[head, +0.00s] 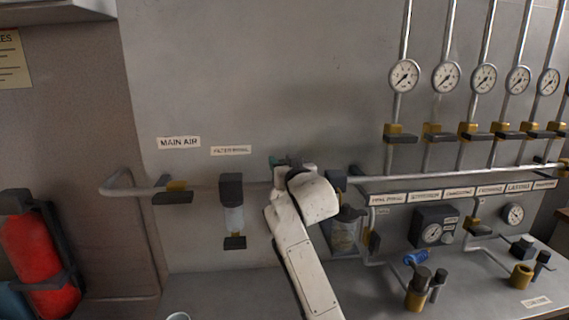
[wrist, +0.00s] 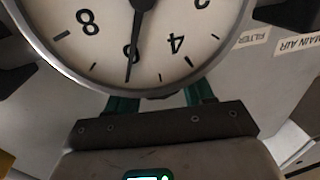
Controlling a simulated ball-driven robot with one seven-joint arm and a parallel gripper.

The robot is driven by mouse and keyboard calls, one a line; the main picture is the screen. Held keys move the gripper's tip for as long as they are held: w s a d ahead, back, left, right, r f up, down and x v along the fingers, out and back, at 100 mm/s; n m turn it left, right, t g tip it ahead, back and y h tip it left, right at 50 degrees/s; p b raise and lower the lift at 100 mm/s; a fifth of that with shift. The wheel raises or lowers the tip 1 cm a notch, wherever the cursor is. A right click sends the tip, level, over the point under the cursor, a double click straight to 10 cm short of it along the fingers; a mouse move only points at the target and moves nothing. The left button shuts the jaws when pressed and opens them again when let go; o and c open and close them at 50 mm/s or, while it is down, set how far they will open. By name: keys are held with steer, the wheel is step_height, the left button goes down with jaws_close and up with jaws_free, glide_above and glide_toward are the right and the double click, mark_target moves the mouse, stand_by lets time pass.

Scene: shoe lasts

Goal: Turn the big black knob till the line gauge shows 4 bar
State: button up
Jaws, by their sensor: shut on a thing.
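My gripper (head: 283,160) is at the wall air line, right of the filter label, mostly hidden behind my own white arm in the head view. In the wrist view its two teal fingers (wrist: 160,98) reach under the rim of a large white gauge, and their tips are hidden behind it. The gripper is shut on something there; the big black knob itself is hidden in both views. This line gauge (wrist: 100,42) fills the top of the wrist view, and its black needle points at about 6. In the head view the gauge is hidden.
A clear-bowled filter (head: 233,218) hangs left of my arm, and another bowl unit (head: 345,230) hangs close on its right. A row of small gauges (head: 404,76) with yellow valves stands at right. A red extinguisher (head: 40,250) is at far left.

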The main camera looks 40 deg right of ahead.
steer(key=shift+c, duration=0.6)
steer(key=shift+y+p, duration=0.3)
steer(key=shift+d+r+n+t+y+p, duration=0.15)
steer(key=shift+n+t+y+p, duration=0.45)
steer(key=shift+n+y, duration=0.35)
steer(key=n+y, duration=0.1)
steer(key=n+y+b, duration=0.1)
steer(key=y, duration=0.1)
steer(key=shift+f+y, duration=0.25)
steer(key=shift+f, duration=0.05)
steer(key=n+y+b, duration=0.2)
steer(key=y+b, duration=0.1)
steer(key=shift+f+b, duration=0.2)
steer(key=shift+b, duration=0.15)
steer(key=n+y+b, duration=0.2)
steer(key=y+b, duration=0.2)
steer(key=shift+n, duration=0.35)
steer(key=n+g+y+b, duration=0.2)
steer(key=y+b, duration=0.1)
steer(key=n+g+y+b, duration=0.1)
steer(key=y, duration=0.1)
steer(key=shift+r+n+b, duration=0.25)
steer(key=shift+n+b, duration=0.05)
steer(key=shift+n, duration=0.1)
steer(key=shift+g+y, duration=0.3)
steer(key=shift+y, duration=0.2)
